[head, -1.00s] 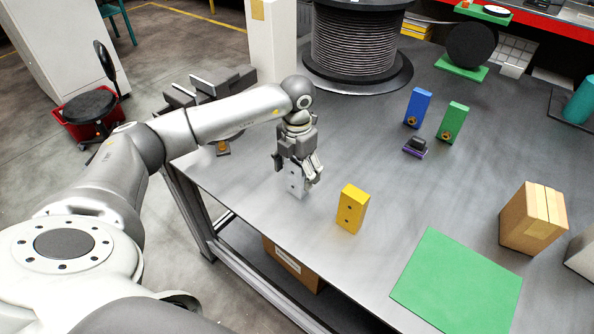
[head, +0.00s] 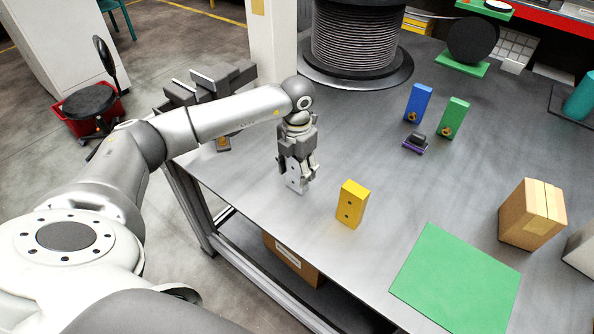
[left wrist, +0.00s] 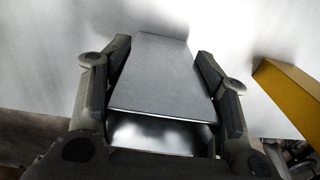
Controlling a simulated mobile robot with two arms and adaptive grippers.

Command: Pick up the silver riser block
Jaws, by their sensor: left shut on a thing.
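The silver riser block (head: 294,178) is upright at the left side of the grey table, with its lower part showing below my left gripper (head: 298,170). My left gripper is shut on the block, a finger on each side of it. In the left wrist view the block's grey top (left wrist: 163,75) fills the space between the two fingers (left wrist: 165,95). The fingers hide part of the block in the head view. I cannot tell whether its base touches the table. My right gripper is not in view.
A yellow block (head: 352,204) stands just right of the silver one. Blue (head: 418,103) and green (head: 454,117) blocks, a small purple-based item (head: 415,143), a cable spool (head: 356,40) and a carton (head: 533,214) stand farther off. A green mat (head: 456,277) lies front right.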

